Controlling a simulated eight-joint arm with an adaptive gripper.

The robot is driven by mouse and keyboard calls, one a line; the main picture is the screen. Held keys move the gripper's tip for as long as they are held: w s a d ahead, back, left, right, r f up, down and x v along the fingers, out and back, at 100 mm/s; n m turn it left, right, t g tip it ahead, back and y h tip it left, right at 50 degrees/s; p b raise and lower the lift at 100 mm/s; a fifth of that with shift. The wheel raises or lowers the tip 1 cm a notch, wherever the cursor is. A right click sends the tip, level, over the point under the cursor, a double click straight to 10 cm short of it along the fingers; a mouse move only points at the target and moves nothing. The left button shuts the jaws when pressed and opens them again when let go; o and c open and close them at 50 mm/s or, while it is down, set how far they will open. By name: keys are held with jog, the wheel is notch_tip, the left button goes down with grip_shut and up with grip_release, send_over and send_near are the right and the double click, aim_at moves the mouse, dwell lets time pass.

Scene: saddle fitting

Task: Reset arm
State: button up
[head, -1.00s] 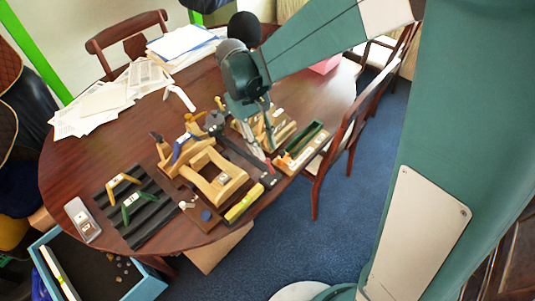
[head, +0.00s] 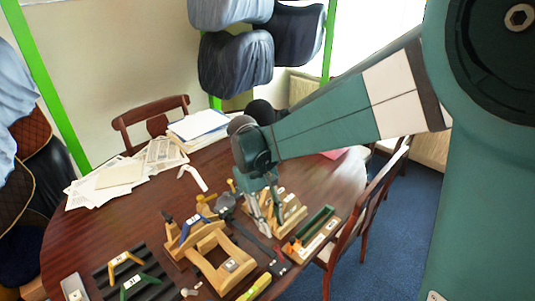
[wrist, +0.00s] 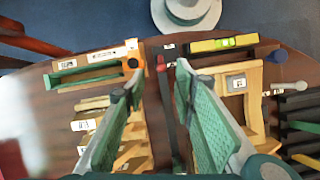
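My gripper (head: 264,230) hangs fingers-down above the right part of the round wooden table (head: 120,225). In the wrist view my gripper (wrist: 155,78) has its two green-padded fingers spread apart, with nothing held between them. Below the gap lie a dark bar with a red part (wrist: 165,85) and bare table. A wooden frame (head: 212,258) with a blue piece (head: 193,226) on it stands left of my gripper in the head view. A wooden stepped block (head: 290,217) stands just behind and right of the fingers.
A black ribbed mat bears a yellow angled piece (head: 122,261) and a green one (head: 130,284). A yellow level (head: 256,287) and a wooden tray with a green channel (head: 314,226) lie near the edge. Papers (head: 115,172) lie at the back left. Chairs (head: 365,225) surround the table.

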jog(key=shift+d+r, duration=0.1)
jog(key=s+d+r+m+t+y, duration=0.1)
jog(key=s+d+r+m+t, duration=0.1)
jog(key=d, duration=0.4)
jog(key=s+d+r+m+t+y, duration=0.1)
jog(key=s+d+r+m+t, duration=0.1)
jog(key=s+d+r+t, duration=0.3)
jog(key=s+d+r+m+t+y, duration=0.1)
jog(key=s+d+r+m+t, duration=0.1)
jog(key=s+d, duration=0.3)
jog(key=shift+s+d+r+m+t+p, duration=0.35)
jog(key=shift+d+r+t, duration=0.4)
jog(key=shift+d, duration=1)
jog(key=shift+o, duration=0.4)
